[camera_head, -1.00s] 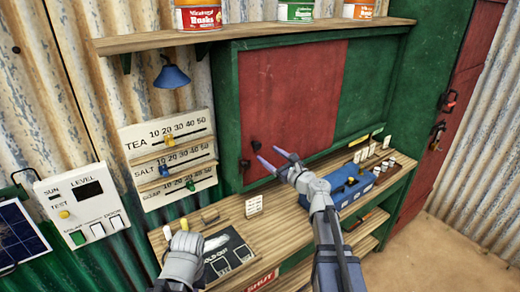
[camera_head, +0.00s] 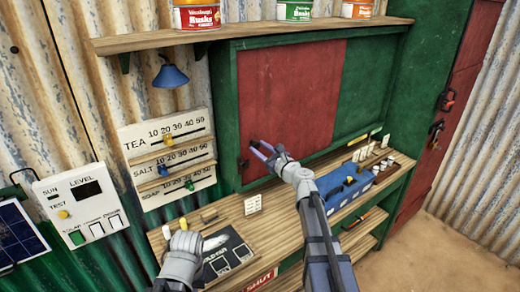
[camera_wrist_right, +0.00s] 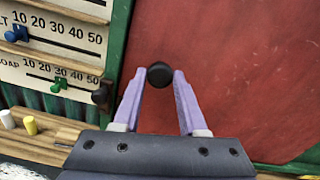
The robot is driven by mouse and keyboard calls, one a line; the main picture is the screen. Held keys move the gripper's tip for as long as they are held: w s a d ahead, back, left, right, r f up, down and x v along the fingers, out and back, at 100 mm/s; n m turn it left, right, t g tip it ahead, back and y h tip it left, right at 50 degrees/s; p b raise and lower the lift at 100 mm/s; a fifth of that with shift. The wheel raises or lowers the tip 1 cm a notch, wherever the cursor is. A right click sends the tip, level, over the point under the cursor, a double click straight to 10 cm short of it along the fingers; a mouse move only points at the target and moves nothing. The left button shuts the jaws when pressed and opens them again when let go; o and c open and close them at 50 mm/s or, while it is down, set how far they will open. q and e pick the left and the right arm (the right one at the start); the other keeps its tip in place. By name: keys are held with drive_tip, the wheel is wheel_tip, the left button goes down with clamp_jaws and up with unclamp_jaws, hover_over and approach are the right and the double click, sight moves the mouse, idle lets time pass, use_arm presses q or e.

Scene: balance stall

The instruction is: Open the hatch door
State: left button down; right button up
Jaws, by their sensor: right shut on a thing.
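The hatch door is a flat red panel (camera_head: 295,95) in a green frame above the counter; it covers the left part of the opening, with a dark green panel (camera_head: 365,85) to its right. A round black knob sits near its lower left corner and shows in the right wrist view (camera_wrist_right: 160,75). My right gripper (camera_head: 260,148) is shut on this knob, one purple finger on each side. A small dark latch (camera_head: 244,163) is at the panel's left edge. My left gripper (camera_head: 184,245) is low over the counter; its fingers are hard to make out.
A price board with sliders (camera_head: 167,155) stands left of the hatch. A blue box (camera_head: 345,190) and several small white pieces sit on the wooden counter (camera_head: 280,222) to the right. A shelf with tins (camera_head: 240,38) runs above.

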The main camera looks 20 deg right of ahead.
clamp_jaws()
idle(0.9)
